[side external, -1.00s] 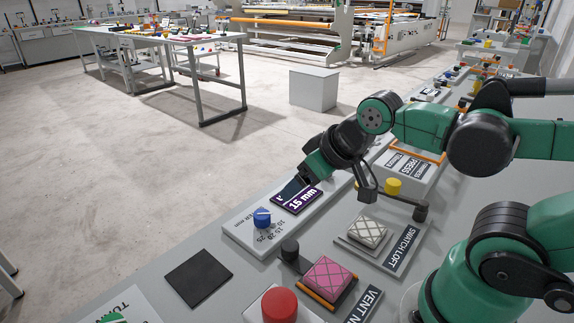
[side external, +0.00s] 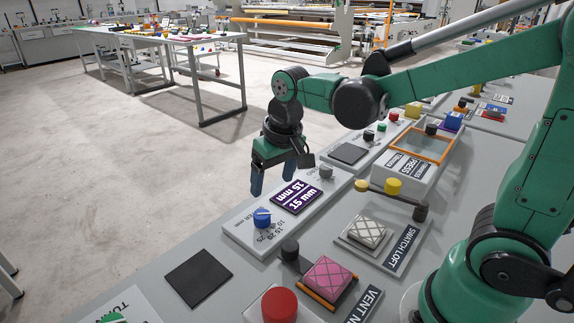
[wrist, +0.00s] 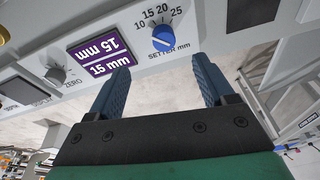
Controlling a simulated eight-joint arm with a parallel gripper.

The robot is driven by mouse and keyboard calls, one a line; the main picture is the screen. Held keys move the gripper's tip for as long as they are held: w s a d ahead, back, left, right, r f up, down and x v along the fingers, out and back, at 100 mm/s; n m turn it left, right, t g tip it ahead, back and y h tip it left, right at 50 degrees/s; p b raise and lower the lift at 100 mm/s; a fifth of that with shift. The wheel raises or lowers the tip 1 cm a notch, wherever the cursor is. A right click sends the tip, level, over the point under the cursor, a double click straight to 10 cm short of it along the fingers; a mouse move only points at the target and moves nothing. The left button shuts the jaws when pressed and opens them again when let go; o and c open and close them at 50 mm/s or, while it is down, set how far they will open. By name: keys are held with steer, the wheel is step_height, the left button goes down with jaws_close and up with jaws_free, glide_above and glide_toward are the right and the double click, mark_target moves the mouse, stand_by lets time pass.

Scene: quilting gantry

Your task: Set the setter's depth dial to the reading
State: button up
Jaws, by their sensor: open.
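The setter's depth dial is a blue knob (side external: 262,218) on a light grey panel; it also shows in the wrist view (wrist: 164,40). Printed numbers 10, 15, 20 and 25 curve around it. A white mark crosses the knob, but I cannot tell which number it points at. The purple display (side external: 296,198) reads 15 mm, once upright and once inverted; it also shows in the wrist view (wrist: 101,57). My gripper (side external: 272,185) is open and empty, pointing down above the panel's far edge, apart from the dial. In the wrist view, the dial appears beyond and between the fingertips (wrist: 161,66).
A grey knob (side external: 326,172) stands on the same panel past the display. A dark square pad (side external: 198,278), a pink quilted block (side external: 328,275), a red button (side external: 280,305) and the white swatch block (side external: 367,232) lie nearer the camera. Open floor lies beyond the bench edge.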

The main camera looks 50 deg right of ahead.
mark_target(262, 214)
steer(key=w+f+g, duration=0.1)
steer(key=w+f, duration=0.1)
steer(key=w+f+m+g, duration=0.1)
steer(key=f, duration=0.1)
steer(key=shift+a+f+g, duration=0.1)
steer(key=shift+a+g, duration=0.1)
steer(key=shift+g, duration=0.1)
steer(key=shift+f, duration=2.9)
jaws_close()
steer(key=shift+m, duration=2.9)
